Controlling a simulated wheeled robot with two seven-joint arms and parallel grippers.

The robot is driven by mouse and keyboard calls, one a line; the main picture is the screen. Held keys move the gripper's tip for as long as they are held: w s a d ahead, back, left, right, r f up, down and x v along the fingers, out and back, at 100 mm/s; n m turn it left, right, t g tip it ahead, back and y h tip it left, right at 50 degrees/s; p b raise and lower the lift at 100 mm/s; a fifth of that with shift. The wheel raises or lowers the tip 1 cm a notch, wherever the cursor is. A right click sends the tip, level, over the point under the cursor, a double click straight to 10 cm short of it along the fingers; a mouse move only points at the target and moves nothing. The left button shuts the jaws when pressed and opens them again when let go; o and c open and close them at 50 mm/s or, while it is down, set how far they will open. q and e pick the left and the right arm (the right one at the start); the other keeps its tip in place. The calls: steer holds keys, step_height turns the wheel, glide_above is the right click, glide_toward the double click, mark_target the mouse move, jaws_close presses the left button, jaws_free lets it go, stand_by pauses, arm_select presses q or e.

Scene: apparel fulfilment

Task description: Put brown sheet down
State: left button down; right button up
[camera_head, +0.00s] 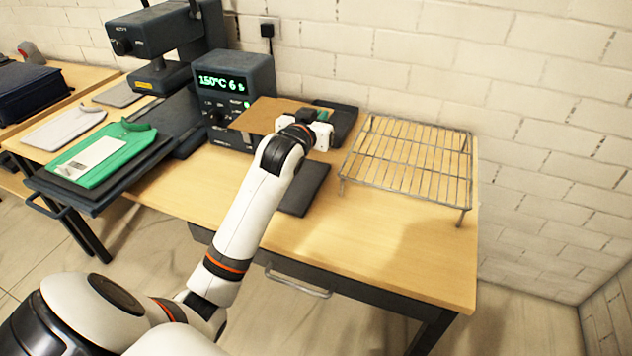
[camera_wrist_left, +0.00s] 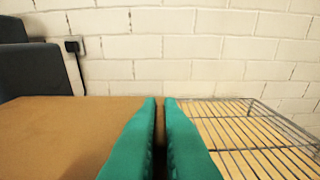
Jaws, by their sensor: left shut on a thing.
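The brown sheet (camera_head: 266,116) is a flat tan rectangle in front of the heat press control box, raised above the table. In the left wrist view the sheet (camera_wrist_left: 65,130) fills the lower left, with its right edge at the fingers. My left gripper (camera_head: 322,116) is shut on that edge; its green fingers (camera_wrist_left: 160,102) lie nearly together in the left wrist view. The wrist hides part of the sheet in the head view. My right gripper is in neither view.
A wire rack (camera_head: 412,160) stands at the table's right. A dark pad (camera_head: 304,190) and a dark tray (camera_head: 340,120) lie near the gripper. The control box (camera_head: 235,95) and press (camera_head: 165,48) stand behind; a green garment (camera_head: 100,155) lies left. The front-right wooden tabletop (camera_head: 390,240) is clear.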

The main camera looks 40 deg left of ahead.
arm_select(q)
steer(key=b, duration=0.1)
glide_above(319, 192)
step_height(319, 192, down, 14)
steer(key=shift+r, duration=0.1)
steer(key=shift+f, duration=2.35)
steer(key=shift+f, duration=0.1)
steer(key=c, duration=1.6)
jaws_free()
steer(key=v, duration=1.2)
